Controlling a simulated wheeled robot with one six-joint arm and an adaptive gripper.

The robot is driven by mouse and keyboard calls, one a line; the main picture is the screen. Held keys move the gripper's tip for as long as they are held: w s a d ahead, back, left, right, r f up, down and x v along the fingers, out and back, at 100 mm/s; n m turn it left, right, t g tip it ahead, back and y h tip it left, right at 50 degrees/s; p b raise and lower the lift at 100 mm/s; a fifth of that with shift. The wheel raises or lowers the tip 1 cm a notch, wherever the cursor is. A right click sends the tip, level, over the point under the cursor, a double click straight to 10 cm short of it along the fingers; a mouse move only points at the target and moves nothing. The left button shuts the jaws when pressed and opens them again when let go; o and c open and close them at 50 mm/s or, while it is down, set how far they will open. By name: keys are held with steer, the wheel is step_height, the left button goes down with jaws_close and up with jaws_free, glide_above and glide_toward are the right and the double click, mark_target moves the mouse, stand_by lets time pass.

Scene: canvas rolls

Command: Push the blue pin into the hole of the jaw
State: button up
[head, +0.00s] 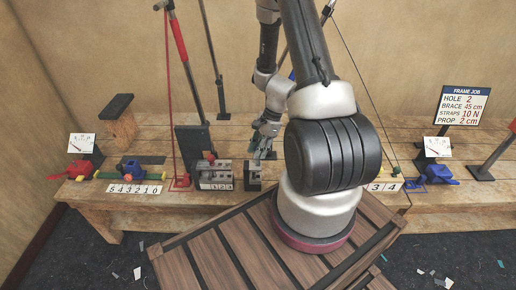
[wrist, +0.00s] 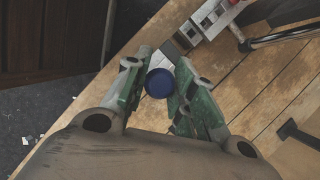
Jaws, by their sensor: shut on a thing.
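My gripper (head: 261,150) points down over the workbench in the head view, just above a small dark holder (head: 254,176) with a white label. In the wrist view its green fingers (wrist: 160,76) are closed around a blue pin (wrist: 158,84), seen from its round end. The pin's lower part is hidden, and I cannot tell whether it is in the holder or clear of it. A grey block with numbered labels (head: 215,178) stands just left of the holder; it also shows in the wrist view (wrist: 208,20). I cannot make out the jaw's hole.
A sign (head: 463,105) reads hole 2, brace 45 cm, straps 10 N, prop 2 cm. Red (head: 80,168) and blue (head: 432,173) clamp-like tools sit toward the bench ends. Upright posts and a red strut (head: 178,40) stand left of my arm. My arm hides the middle bench.

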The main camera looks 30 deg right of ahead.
steer(key=shift+f, duration=2.25)
steer(key=o, duration=1.1)
steer(key=v, duration=1.2)
